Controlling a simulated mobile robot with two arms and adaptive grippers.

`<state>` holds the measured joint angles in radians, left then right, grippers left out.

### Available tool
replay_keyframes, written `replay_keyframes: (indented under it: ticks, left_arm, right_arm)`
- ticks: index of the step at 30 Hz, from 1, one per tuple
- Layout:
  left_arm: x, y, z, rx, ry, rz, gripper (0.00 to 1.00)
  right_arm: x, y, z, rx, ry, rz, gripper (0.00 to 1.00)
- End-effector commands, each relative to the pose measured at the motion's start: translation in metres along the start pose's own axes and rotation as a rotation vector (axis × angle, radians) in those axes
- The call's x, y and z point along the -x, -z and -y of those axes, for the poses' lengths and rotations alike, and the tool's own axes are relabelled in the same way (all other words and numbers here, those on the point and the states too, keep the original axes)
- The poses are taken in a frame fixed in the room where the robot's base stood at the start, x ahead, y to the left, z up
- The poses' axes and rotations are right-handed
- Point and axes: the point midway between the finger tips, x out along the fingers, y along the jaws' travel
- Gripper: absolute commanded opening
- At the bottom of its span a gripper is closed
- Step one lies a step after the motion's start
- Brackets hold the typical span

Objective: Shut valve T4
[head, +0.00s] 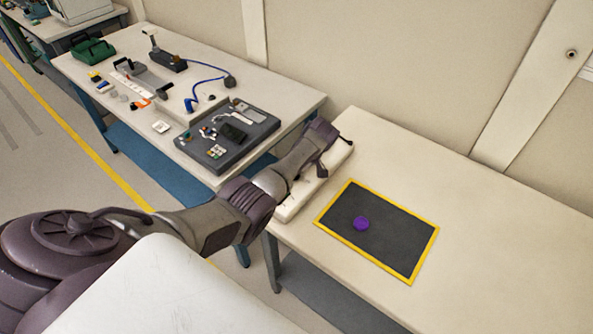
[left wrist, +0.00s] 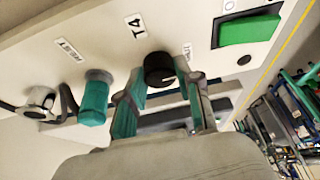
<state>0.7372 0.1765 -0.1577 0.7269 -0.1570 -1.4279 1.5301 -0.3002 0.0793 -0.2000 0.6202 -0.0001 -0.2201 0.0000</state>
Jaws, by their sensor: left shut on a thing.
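In the left wrist view, a pale panel (left wrist: 90,30) carries a black round knob (left wrist: 159,66) beside a label reading T4 (left wrist: 135,25). My left gripper (left wrist: 160,88) has its teal-tipped fingers on both sides of this knob and is shut on it. In the head view, my left arm reaches to a long pale block (head: 297,199) at the left end of the near table, with the left gripper (head: 326,145) at its far end. The knob is hidden there. My right gripper is not in view.
The wrist view shows a teal knob (left wrist: 94,102), a grey fitting (left wrist: 37,100) and a green rocker switch (left wrist: 249,30) near the T4 knob. A purple disc (head: 361,223) lies on a yellow-edged dark mat (head: 390,240). The table's right side is clear.

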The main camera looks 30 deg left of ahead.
Motion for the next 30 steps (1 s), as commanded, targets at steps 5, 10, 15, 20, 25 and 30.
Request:
replay_keyframes:
  ticks: [5, 10, 15, 20, 25, 30]
  left_arm:
    - [0.001, 0.002, -0.001, 0.003, -0.002, -0.002, 0.00]
    - [0.001, 0.002, -0.001, 0.002, -0.002, -0.002, 0.39]
    - [0.001, 0.001, -0.001, 0.002, -0.002, -0.002, 0.60]
    - [0.000, 0.001, 0.000, 0.001, -0.001, -0.001, 0.60]
    - [0.005, 0.000, -0.001, 0.001, -0.002, 0.000, 0.60]
    - [0.026, 0.000, -0.001, 0.002, -0.004, 0.000, 0.60]
  right_arm:
    - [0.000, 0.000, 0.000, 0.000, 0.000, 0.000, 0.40]
    - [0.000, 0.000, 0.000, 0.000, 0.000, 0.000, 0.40]
    - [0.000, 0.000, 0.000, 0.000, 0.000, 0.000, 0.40]
    - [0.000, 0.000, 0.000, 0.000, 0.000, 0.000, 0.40]
    - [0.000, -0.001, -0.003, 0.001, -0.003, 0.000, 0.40]
    - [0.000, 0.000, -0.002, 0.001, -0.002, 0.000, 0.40]
